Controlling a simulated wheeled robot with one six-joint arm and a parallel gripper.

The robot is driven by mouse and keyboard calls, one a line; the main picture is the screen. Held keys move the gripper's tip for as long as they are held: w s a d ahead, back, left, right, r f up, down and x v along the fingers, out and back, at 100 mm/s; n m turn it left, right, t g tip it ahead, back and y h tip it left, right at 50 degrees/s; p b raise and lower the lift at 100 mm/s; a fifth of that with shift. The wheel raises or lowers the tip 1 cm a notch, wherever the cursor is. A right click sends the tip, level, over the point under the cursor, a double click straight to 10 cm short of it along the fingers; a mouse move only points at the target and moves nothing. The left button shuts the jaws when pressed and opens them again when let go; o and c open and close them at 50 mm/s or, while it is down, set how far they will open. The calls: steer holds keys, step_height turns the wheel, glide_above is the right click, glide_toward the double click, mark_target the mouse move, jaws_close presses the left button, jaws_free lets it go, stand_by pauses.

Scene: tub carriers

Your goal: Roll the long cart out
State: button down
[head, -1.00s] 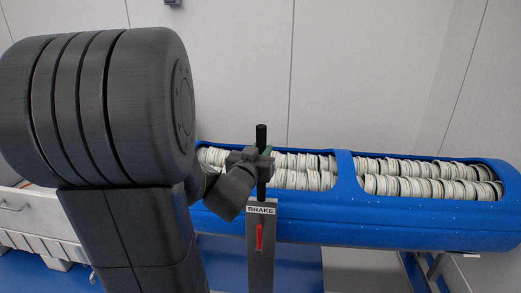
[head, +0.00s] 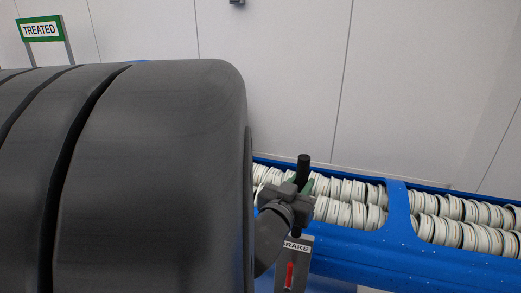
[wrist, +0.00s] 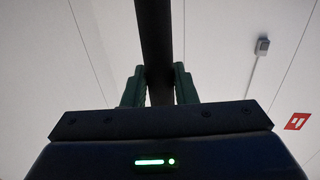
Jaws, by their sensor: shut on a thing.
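The long cart is a blue trough (head: 350,258) with two bays holding rows of white round tubs (head: 345,192). It stretches across the right of the head view along the wall. A grey post with a BRAKE label (head: 297,246) and a red lever (head: 290,275) stands at its near side. A black upright handle bar (head: 303,168) rises above the post. My gripper (head: 302,190) is shut on this bar. In the wrist view the green fingers (wrist: 160,86) press on both sides of the dark bar (wrist: 154,30). My arm hides the cart's left end.
A green-framed TREATED sign (head: 40,29) stands at the upper left. A pale panelled wall (head: 290,80) runs close behind the cart. The wrist view shows a small grey wall box (wrist: 262,46) and a red sign (wrist: 296,121). The floor is mostly hidden.

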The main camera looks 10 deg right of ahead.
steer(key=shift+s+a+r, duration=0.1)
steer(key=shift+s+r, duration=0.2)
steer(key=shift+r, duration=0.05)
